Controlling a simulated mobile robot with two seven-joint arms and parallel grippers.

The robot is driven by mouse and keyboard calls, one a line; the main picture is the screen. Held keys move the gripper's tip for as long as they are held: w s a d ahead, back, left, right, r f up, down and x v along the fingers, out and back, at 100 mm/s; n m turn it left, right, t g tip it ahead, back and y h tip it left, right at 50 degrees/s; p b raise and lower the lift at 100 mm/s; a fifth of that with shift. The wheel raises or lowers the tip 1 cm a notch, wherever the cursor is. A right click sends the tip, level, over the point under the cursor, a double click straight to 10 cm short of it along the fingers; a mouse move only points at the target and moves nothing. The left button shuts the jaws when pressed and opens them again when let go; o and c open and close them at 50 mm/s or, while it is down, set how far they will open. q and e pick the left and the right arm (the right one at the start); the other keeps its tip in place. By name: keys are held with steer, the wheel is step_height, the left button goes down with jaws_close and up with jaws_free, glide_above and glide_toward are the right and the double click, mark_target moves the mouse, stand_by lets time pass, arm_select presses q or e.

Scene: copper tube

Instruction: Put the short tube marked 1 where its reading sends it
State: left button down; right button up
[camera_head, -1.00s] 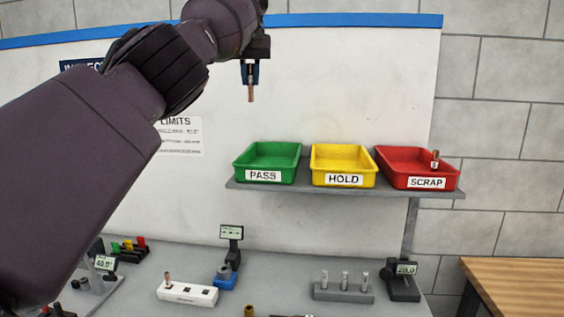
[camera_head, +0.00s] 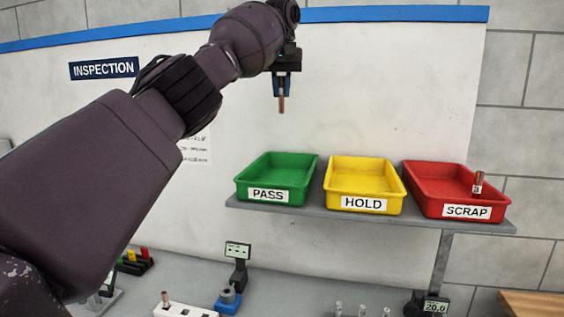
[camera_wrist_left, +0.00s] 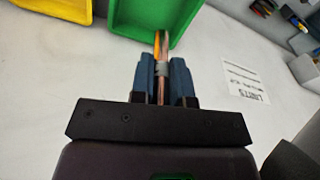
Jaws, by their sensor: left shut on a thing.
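My left gripper (camera_head: 282,92) is shut on a short copper tube (camera_head: 281,104), which hangs downward from the fingertips. The tube (camera_wrist_left: 162,50) also shows between the blue fingers in the left wrist view; I cannot read a mark on it. It is in the air above the green PASS tray (camera_head: 252,196) in the picture, apart from it. The yellow HOLD tray (camera_head: 337,204) and the red SCRAP tray (camera_head: 421,208) stand to its right. Another short tube (camera_head: 478,182) stands tilted in the SCRAP tray. My right gripper is not in view.
The trays stand on a grey shelf (camera_head: 300,207). Below, a white block (camera_head: 184,311) holds a copper tube, beside a blue device (camera_head: 228,299) with a small display (camera_head: 237,250).

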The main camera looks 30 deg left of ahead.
mark_target(282, 112)
arm_select(q)
step_height(282, 112, down, 18)
steer(key=shift+d+r, duration=0.1)
stand_by(0.6)
steer(key=c, duration=1.1)
jaws_free()
steer(key=r, duration=0.4)
steer(key=s+r, duration=0.1)
steer(key=r, duration=0.7)
steer(key=shift+s+d+b, duration=0.2)
steer(key=shift+d+b, duration=0.1)
steer(key=shift+f, duration=0.1)
